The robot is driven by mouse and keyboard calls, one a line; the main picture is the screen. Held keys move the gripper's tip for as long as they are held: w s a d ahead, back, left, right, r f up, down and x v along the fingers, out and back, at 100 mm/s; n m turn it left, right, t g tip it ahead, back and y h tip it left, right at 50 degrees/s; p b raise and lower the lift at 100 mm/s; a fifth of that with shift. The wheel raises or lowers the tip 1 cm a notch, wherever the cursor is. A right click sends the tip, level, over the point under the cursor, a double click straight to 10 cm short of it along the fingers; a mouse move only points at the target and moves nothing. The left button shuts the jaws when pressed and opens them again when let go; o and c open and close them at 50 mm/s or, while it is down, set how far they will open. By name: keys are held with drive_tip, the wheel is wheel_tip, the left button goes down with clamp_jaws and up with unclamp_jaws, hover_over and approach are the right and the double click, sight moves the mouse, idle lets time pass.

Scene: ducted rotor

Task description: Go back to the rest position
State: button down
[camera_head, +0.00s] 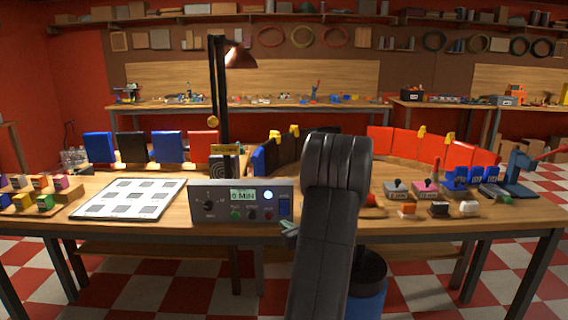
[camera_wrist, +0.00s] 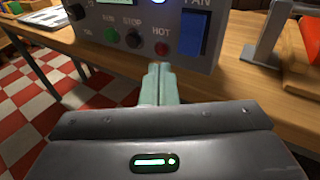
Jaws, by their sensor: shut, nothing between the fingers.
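My gripper (camera_wrist: 158,83) is shut and empty in the wrist view, its two pale green fingers pressed together. It is in front of the grey control box (camera_wrist: 135,25), below the STOP and HOT buttons; I cannot tell whether the fingertips touch the box. In the head view my dark arm rises in the middle, and the gripper (camera_head: 289,229) shows small at its left, by the lower right of the control box (camera_head: 205,216). The box has a display reading "0 MIN", a lit white light, a knob, several buttons and a blue FAN switch (camera_wrist: 194,33).
The wooden workbench (camera_head: 350,228) carries a white gridded board (camera_head: 133,198), a black post lamp (camera_head: 238,57), coloured panels (camera_head: 430,147) and small blocks (camera_head: 469,208). A dark bin with a blue body (camera_head: 368,300) stands below the bench. Checkered floor (camera_head: 130,285) lies in front.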

drive_tip(key=s, duration=0.1)
drive_tip(key=s+f+b, duration=0.2)
drive_tip(key=s, duration=0.1)
drive_tip(key=shift+s+f, duration=0.1)
idle(0.3)
